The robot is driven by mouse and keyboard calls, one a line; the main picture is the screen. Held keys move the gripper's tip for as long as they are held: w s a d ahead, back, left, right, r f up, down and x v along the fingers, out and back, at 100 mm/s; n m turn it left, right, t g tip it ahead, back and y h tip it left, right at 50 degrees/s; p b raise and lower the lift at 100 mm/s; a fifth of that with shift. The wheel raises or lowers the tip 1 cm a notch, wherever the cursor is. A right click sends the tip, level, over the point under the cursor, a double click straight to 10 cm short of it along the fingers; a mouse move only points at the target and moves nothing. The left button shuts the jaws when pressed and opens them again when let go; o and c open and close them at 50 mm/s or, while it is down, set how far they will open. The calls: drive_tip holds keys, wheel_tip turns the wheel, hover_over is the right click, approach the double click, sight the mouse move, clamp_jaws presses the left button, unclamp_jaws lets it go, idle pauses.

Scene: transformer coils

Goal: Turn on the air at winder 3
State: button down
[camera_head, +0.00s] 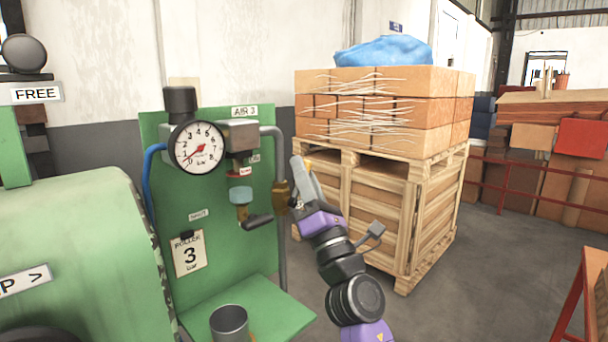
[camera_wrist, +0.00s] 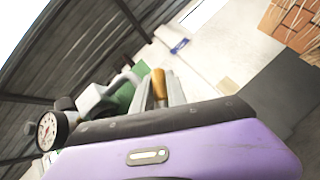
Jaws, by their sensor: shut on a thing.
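The green air panel (camera_head: 200,225) carries the AIR 3 label (camera_head: 244,111). Its round gauge (camera_head: 199,147) has a red needle near the low end of the dial; the gauge also shows in the wrist view (camera_wrist: 47,131). A grey pipe (camera_head: 280,240) runs down the panel's right edge, with a brass valve (camera_head: 281,196) on it. My gripper (camera_head: 300,178) is beside the valve on its right. In the wrist view my fingers (camera_wrist: 160,92) are shut on a brass-coloured part (camera_wrist: 158,82) of the valve; the exact grip is partly hidden.
A filter bowl (camera_head: 240,195) and a black handle (camera_head: 258,221) stick out left of the pipe. A metal cup (camera_head: 229,322) stands on the panel's shelf. A wooden crate (camera_head: 385,210) stacked with boxes (camera_head: 385,105) is close behind my arm.

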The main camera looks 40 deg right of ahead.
drive_tip(key=c, duration=1.3)
unclamp_jaws()
drive_tip(key=shift+f, duration=0.1)
drive_tip(key=shift+b+v, duration=1.6)
drive_tip(key=shift+v, duration=2.25)
drive_tip(key=shift+c, duration=0.3)
